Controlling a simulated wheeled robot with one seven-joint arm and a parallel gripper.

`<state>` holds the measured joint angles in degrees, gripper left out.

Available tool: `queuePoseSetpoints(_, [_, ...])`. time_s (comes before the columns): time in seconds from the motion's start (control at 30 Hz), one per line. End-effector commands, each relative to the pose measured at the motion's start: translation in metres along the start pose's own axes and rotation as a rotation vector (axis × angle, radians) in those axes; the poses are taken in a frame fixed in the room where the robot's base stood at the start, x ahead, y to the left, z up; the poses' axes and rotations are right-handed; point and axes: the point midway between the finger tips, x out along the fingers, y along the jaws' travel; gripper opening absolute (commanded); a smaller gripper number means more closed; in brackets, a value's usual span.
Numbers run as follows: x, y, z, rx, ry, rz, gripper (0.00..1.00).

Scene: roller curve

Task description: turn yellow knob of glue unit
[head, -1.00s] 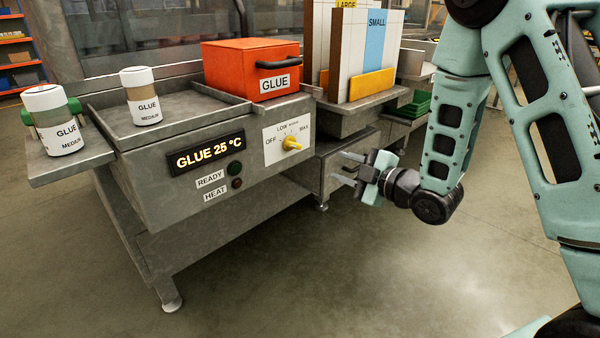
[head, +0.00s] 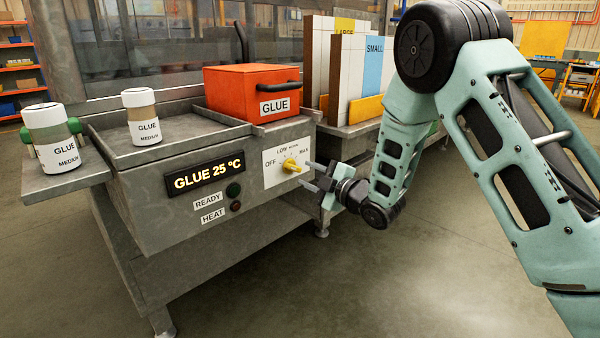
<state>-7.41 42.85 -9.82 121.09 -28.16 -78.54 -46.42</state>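The yellow knob (head: 291,165) sits on a white dial plate (head: 275,172) on the front of the grey glue unit. The plate is marked OFF, LOW, a small word I cannot read well, and MAX. The knob's pointer leans to the right side. My gripper (head: 309,175) is just right of the knob, its two fingers apart and pointing left towards it. Nothing is between the fingers. I cannot tell whether a fingertip touches the plate; the knob looks free. The display (head: 205,176) reads GLUE 25 °C.
An orange GLUE box (head: 238,90) stands on top of the unit. Two white-lided glue jars, one on the tray (head: 140,117) and one on the left shelf (head: 50,138), stand further left. READY and HEAT lamps are below the display. Floor at right is clear.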

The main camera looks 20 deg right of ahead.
Motion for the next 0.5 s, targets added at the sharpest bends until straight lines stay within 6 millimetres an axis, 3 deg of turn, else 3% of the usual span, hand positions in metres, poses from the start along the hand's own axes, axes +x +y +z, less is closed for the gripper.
queuePoseSetpoints(0.2, [0.03, -0.001, 0.0, -0.001, 0.001, -0.001, 0.36])
queuePoseSetpoints(0.5, [0.04, -0.001, 0.0, 0.001, -0.001, -0.001, 0.36])
